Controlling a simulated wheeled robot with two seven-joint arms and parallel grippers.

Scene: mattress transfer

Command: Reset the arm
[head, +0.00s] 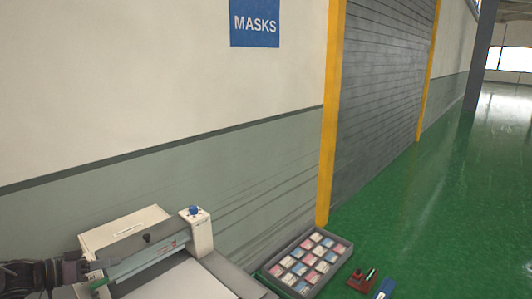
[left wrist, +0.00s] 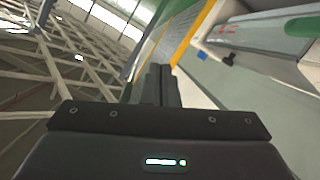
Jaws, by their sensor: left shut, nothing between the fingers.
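My left arm comes in at the lower left of the head view. Its gripper (head: 98,266) is in front of the left end of a pale machine. In the left wrist view the two dark fingers (left wrist: 161,84) are together with nothing between them. I cannot tell whether the gripper touches the machine. My right gripper is in neither view.
The pale machine (head: 203,236) with a blue knob (head: 194,210) stands by the wall. A grey tray (head: 334,269) of several small packets, a red item (head: 360,283) and a blue item (head: 384,288) are right of it. Green floor (head: 450,190) is clear.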

